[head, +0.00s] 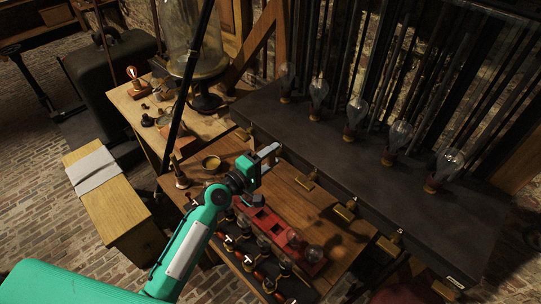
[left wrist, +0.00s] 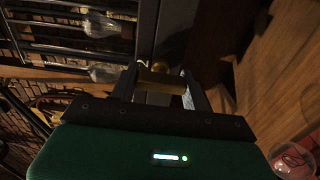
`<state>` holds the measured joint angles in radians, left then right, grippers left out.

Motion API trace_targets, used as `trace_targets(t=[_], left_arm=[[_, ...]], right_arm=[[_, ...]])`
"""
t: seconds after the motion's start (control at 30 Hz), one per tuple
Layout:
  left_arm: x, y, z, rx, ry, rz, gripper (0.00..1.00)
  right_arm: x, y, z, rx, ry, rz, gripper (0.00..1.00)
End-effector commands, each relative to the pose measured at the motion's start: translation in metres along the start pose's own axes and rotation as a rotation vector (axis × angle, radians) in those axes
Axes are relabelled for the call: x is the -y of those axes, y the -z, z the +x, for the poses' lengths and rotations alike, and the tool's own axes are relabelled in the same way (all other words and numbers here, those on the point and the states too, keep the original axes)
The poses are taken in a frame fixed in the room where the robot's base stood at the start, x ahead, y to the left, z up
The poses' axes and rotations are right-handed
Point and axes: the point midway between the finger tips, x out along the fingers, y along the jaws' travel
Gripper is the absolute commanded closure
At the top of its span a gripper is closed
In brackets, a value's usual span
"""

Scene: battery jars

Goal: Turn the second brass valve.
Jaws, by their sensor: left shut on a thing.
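My left gripper (head: 270,153) reaches over the wooden table to the front edge of the dark bench (head: 330,140). In the left wrist view its two fingers stand on either side of a brass valve (left wrist: 160,78), and it is shut on it. In the head view the gripper mostly hides this valve. It is the second in the row from the left, after a small brass piece (head: 244,133). To the right along the edge sit more brass valves (head: 306,181), (head: 345,210) and (head: 391,243), apart from the gripper. My right gripper is not in view.
Several glass bulbs (head: 355,115) stand along the bench top; one bulb (left wrist: 102,26) shows close by in the left wrist view. The wooden table (head: 330,232) holds a red rack (head: 268,222), a dark tray of tools and a brass bowl (head: 211,162). A glass bell jar (head: 197,45) stands behind.

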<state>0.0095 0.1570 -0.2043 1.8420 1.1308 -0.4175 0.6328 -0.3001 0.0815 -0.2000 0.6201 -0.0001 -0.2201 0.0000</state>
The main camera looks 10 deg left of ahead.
Motion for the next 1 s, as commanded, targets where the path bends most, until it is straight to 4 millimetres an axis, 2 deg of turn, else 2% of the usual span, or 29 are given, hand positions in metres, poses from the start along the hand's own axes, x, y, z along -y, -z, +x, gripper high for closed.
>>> trace_targets(t=[0.53, 0.57, 0.67, 1.0], left_arm=[[-0.0001, 0.0007, -0.0001, -0.002, -0.001, -0.027, 0.76], [-0.0001, 0.0007, -0.0001, -0.002, -0.001, -0.027, 0.51], [0.0000, 0.0006, -0.0001, -0.001, -0.001, -0.027, 0.31], [0.0009, 0.0003, -0.0026, -0.001, 0.000, -0.025, 0.31]], right_arm=[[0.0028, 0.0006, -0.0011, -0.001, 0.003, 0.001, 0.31], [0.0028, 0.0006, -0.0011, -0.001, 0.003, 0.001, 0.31], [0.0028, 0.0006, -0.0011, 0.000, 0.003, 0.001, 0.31], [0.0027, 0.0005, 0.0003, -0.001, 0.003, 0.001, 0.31]])
